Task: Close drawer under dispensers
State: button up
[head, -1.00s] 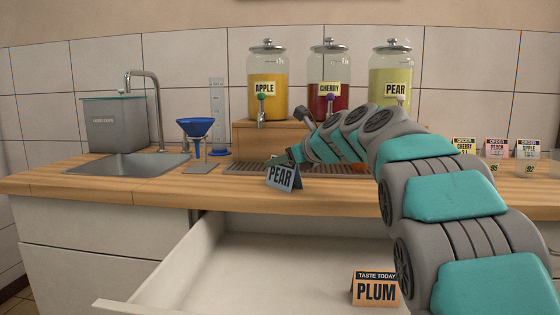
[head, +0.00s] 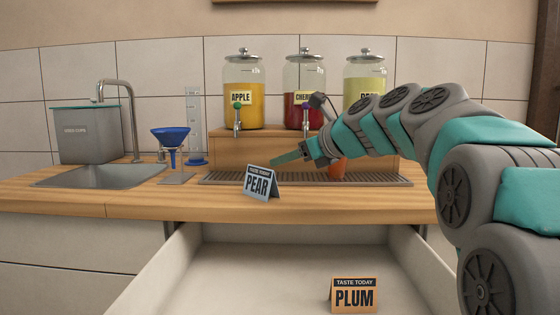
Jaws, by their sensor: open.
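The drawer (head: 240,258) under the dispensers is pulled out, and its pale interior shows below the counter. An orange card reading PLUM (head: 355,294) stands inside it toward the right. The drawer's front panel is out of the frame at the bottom. My gripper (head: 288,158) is above the counter, in front of the wooden dispenser stand, with its teal fingers pointing left. It is open and holds nothing visible. It is above and behind the drawer, apart from it.
Dispensers of apple (head: 243,90), cherry (head: 304,90) and pear stand on the wooden stand (head: 240,154). An orange cup (head: 337,169) is behind my arm on the drip tray (head: 215,178). The sink (head: 95,178) is at left.

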aim_at(204, 268)
jog(key=k, duration=0.95)
